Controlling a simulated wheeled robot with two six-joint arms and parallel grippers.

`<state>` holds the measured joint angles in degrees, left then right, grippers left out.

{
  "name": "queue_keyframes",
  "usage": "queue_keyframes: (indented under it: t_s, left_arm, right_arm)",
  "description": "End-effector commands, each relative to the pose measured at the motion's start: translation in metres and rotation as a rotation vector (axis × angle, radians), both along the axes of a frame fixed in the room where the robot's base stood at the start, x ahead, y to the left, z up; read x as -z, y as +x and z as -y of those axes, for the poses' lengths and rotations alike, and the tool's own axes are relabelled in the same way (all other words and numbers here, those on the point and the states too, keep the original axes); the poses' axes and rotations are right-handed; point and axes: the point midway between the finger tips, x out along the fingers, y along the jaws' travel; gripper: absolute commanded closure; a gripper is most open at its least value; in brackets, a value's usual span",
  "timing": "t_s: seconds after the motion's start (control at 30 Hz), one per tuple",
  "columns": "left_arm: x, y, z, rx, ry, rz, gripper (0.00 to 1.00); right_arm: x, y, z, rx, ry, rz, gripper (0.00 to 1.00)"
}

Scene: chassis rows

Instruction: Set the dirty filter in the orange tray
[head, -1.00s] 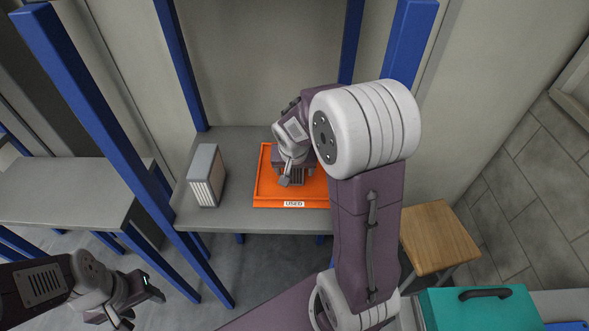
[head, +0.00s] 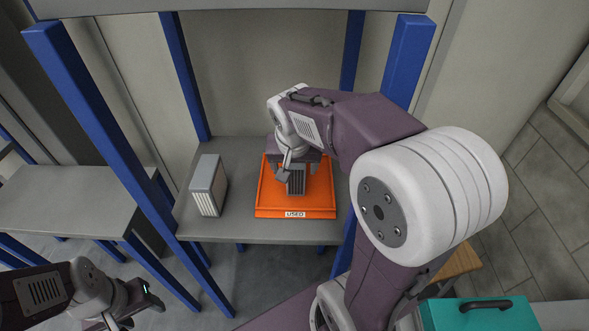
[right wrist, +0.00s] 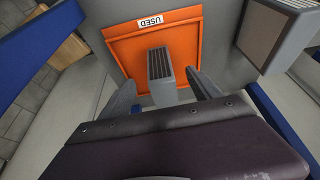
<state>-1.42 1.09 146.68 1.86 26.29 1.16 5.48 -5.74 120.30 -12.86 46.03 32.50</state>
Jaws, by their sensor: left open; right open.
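The orange tray (head: 265,205), labelled USED, lies on the grey shelf. The dirty filter (head: 297,184), a grey block with dark pleats, stands upright in the tray. Both show in the right wrist view, the tray (right wrist: 120,48) and the filter (right wrist: 160,68). My right gripper (head: 296,170) is open just above the filter, with one finger on each side and a visible gap to each in the wrist view (right wrist: 163,95). The filter's lower end is partly hidden in both views. My left gripper (head: 140,308) is open and empty at the lower left, away from the shelf.
A second filter (head: 208,186) with pale pleats stands on the shelf left of the tray. Blue posts (head: 120,165) frame the shelf. A grey table (head: 75,197) is at the left, and a teal case (head: 480,315) at the lower right.

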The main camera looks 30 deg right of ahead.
Motion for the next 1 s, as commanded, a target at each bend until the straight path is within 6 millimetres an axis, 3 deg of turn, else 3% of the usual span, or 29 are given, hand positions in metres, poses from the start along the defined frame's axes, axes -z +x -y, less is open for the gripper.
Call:
queue_keyframes:
  t_s: [0.1, 0.2, 0.3, 1.0]
  left_arm:
    - [0.0, 0.0, 0.0, 0.0, 0.0, 0.0, 0.45]
    - [0.0, 0.0, 0.0, 0.0, 0.0, 0.0, 0.45]
    - [0.0, 0.0, 0.0, 0.0, 0.0, 0.0, 0.45]
    - [0.0, 0.0, 0.0, 0.0, 0.0, 0.0, 0.45]
  right_arm:
    - [0.063, -0.03, -0.036, -0.202, 0.043, -0.126, 0.28]
    - [0.112, -0.068, -0.065, -0.384, 0.081, -0.217, 0.28]
    - [0.136, -0.094, -0.078, -0.489, 0.098, -0.263, 0.28]
    - [0.14, -0.098, -0.079, -0.511, 0.097, -0.268, 0.28]
